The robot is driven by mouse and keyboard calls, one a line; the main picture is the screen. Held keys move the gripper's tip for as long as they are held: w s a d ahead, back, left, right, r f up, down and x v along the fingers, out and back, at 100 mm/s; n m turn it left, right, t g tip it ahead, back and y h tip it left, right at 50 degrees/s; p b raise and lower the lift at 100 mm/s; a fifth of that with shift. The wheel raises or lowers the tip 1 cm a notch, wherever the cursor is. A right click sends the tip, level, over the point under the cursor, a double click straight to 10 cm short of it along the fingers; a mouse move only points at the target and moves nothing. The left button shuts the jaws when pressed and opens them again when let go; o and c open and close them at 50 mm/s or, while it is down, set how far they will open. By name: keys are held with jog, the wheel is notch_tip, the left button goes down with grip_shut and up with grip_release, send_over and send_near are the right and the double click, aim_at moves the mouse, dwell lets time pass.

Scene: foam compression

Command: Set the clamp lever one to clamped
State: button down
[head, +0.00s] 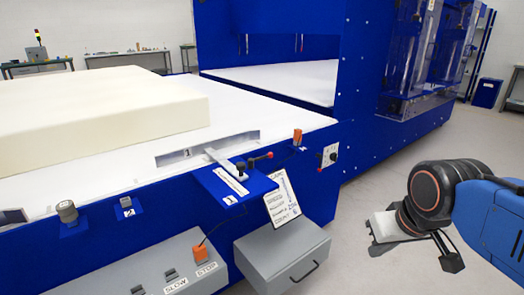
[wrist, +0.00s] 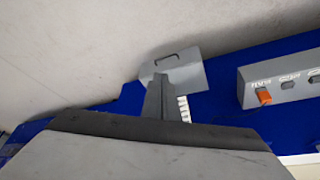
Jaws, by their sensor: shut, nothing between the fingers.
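The lever's exact setting is hard to tell. My gripper (head: 452,262) is at the lower right in the head view, well apart from the lever, over the floor. In the wrist view my gripper (wrist: 158,82) shows as a narrow grey shape, shut and empty. I cannot make out the lever in that view.
A pale foam block (head: 110,112) lies on the white table (head: 85,180). A grey box with a handle (head: 282,255) juts out below the bracket. A control panel (head: 150,268) with an orange switch is left of it. Floor between my arm and the machine is clear.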

jog(key=w+a+r+n, duration=0.1)
jog(key=w+a+r, duration=0.3)
jog(key=w+r, duration=0.45)
jog(key=w+a+r+n, duration=0.1)
jog(key=w+a+r, duration=0.35)
jog(key=w, duration=0.75)
jog(key=w+a+r+n+g+y, duration=0.1)
jog(key=w+a+r+n, duration=0.1)
jog(key=w+a, duration=1.3)
jog(key=w+r, duration=0.1)
jog(key=w, duration=0.3)
jog(key=shift+a+r+n, duration=0.25)
jog(key=shift+r+n, duration=0.05)
jog(key=shift+r, duration=0.05)
notch_tip(320, 180, down, 10)
jog(key=shift+s+d, duration=0.15)
jog(key=shift+s, duration=0.05)
